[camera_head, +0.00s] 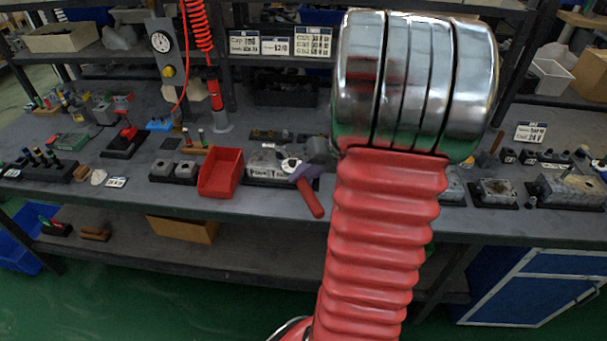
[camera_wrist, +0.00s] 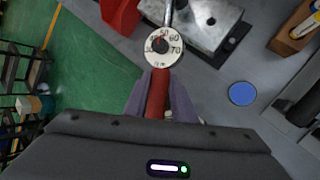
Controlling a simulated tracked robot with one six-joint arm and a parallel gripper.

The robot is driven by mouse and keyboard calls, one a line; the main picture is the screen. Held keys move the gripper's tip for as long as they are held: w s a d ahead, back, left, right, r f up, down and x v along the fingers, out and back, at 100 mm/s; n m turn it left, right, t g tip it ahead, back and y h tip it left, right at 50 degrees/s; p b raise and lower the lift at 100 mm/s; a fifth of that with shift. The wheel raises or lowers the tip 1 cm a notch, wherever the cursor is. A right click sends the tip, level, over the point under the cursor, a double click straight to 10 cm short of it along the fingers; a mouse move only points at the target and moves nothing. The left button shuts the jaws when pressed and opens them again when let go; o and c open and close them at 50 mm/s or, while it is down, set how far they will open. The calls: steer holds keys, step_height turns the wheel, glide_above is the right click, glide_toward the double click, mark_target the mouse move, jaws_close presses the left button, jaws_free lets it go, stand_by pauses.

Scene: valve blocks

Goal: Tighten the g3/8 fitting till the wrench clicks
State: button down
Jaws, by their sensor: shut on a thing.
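My gripper (camera_wrist: 159,84) is shut on the red handle of a torque wrench (camera_wrist: 157,97), with one purple finger on each side. The wrench has a round white dial (camera_wrist: 160,46) with numbers around 30 to 70 and a red pointer. In the head view my gripper (camera_head: 307,173) is at the right end of the valve block (camera_head: 262,167), with the red handle (camera_head: 311,199) sticking out over the bench's front edge. I cannot make out the g3/8 fitting or whether the wrench head sits on it.
A red bin (camera_head: 221,173) stands just left of the valve block. A blue disc (camera_wrist: 242,94) and a wooden holder (camera_wrist: 296,27) lie on the bench to the right in the wrist view. My arm hides part of the bench. More blocks (camera_head: 567,190) stand at the right.

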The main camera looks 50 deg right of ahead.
steer(key=shift+f, duration=0.55)
stand_by(0.6)
steer(key=shift+w+a+m+h, duration=0.3)
steer(key=shift+a+m, duration=0.15)
steer(key=shift+a, duration=0.15)
steer(key=shift+w+a+m+h, duration=0.3)
steer(key=shift+a+m, duration=0.15)
steer(key=shift+a, duration=0.1)
steer(key=shift+a, duration=0.1)
steer(key=shift+w+a+m+t+h, duration=0.3)
steer(key=shift+w+a+m+h, duration=0.3)
steer(key=shift+a+m, duration=0.4)
steer(key=shift+w+a, duration=0.1)
steer(key=shift+w, duration=0.1)
steer(key=shift+w+a+m+h, duration=0.4)
steer(key=shift+w+a+m, duration=0.4)
steer(key=shift+a, duration=0.05)
steer(key=shift+w+a, duration=0.1)
stand_by(0.4)
